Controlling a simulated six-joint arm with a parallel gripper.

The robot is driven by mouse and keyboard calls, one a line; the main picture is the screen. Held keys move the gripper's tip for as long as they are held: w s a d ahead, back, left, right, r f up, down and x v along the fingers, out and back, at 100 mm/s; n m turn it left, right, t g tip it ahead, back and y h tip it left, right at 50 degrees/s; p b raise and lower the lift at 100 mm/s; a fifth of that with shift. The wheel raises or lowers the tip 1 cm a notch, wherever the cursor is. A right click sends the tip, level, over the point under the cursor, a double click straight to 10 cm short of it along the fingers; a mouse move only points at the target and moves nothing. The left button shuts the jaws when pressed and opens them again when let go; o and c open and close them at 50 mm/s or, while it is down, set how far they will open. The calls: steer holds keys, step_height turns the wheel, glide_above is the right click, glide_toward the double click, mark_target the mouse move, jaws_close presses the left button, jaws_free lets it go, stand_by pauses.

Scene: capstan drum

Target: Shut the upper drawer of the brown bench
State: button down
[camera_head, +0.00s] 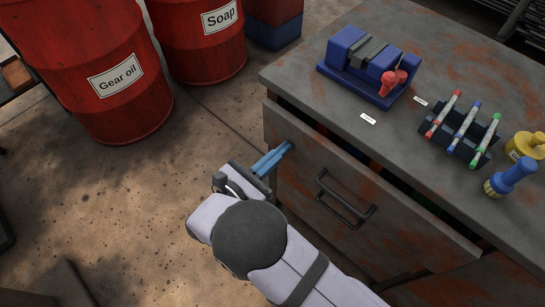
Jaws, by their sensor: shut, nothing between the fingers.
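The brown bench (345,62) has a grey-brown, rust-stained top and stands on the right. Its upper drawer (322,165) is partly pulled out, with a dark gap between its front panel and the bench edge. Small glimpses of coloured things show inside the gap. The drawer's dark bar handle (345,205) sits at the middle of the front. My gripper (287,148), with blue fingers shut and empty, points at the left part of the drawer front. The fingertips are at or very close to the panel; I cannot tell if they touch.
On the bench top are a blue vise (362,68), a rack (463,132) with several coloured pens, a yellow container (524,146) and a blue-handled brush (510,178). Red drums (90,70) and (200,40) a second drum stand at upper left. The floor (120,200) left of my arm is clear.

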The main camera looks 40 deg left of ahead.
mark_target(293, 140)
steer(key=shift+w, duration=0.15)
steer(key=w, duration=0.4)
steer(key=shift+w, duration=0.35)
steer(key=shift+r, duration=0.1)
steer(key=shift+s+r, duration=0.1)
steer(key=s, duration=1.4)
steer(key=shift+s+f, duration=0.15)
steer(key=shift+f, duration=0.05)
